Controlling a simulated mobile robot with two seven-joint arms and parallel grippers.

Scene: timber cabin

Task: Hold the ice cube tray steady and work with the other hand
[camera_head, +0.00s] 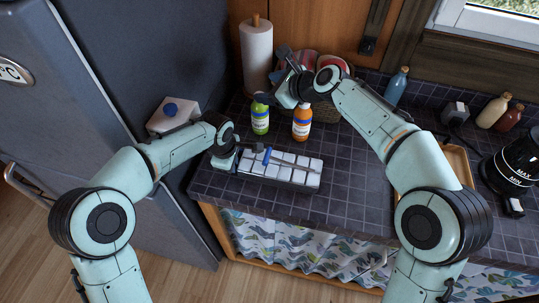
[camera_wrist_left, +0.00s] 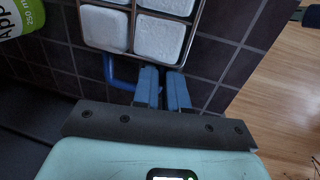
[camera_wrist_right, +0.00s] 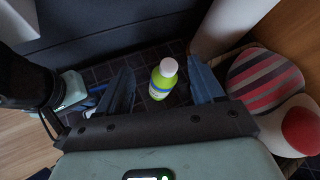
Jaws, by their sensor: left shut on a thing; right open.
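The ice cube tray (camera_head: 262,176), full of white cubes with a grey lever and blue handle (camera_head: 266,155) on top, lies near the counter's front edge. My left gripper (camera_head: 240,147) is at its left end. In the left wrist view its fingers (camera_wrist_left: 163,85) are close together at the metal rim (camera_wrist_left: 180,22), beside the blue handle (camera_wrist_left: 118,78); the exact contact is partly hidden. My right gripper (camera_head: 275,78) is open and empty above the back of the counter. In the right wrist view a green bottle (camera_wrist_right: 161,82) stands below and between its fingers.
An orange bottle (camera_head: 302,122) stands behind the tray. A paper towel roll (camera_head: 257,55) and a basket with striped cloth (camera_wrist_right: 266,78) are at the back. A wooden tray (camera_head: 459,158) and black kettle (camera_head: 515,165) are at right. The counter right of the ice tray is clear.

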